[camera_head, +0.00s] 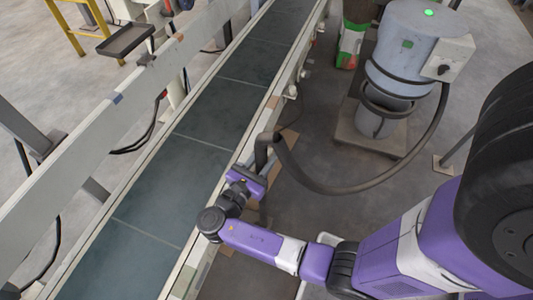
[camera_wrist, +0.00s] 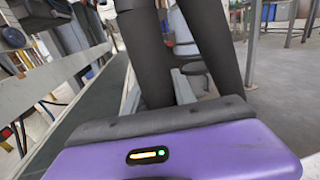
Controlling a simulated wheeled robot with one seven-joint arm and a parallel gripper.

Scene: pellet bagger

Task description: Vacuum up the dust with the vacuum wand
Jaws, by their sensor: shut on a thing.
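The dark vacuum wand (camera_head: 262,152) stands at the right edge of the conveyor in the head view, with its thick hose (camera_head: 345,187) curving right to the grey vacuum canister (camera_head: 400,68). My gripper (camera_head: 257,172) is shut on the wand beside the conveyor's side rail. In the wrist view, the dark wand (camera_wrist: 150,60) rises just beyond my purple gripper body, and a second dark tube lies to its right. My fingertips are not clearly visible. The wand's lower end is mostly hidden by my gripper. I cannot make out dust clearly.
The dark conveyor belt (camera_head: 210,108) runs diagonally between pale side rails and looks empty. The canister stands on a brownish base (camera_head: 345,125). Grey floor lies open at the right. A dark tray (camera_head: 126,38) is at upper left.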

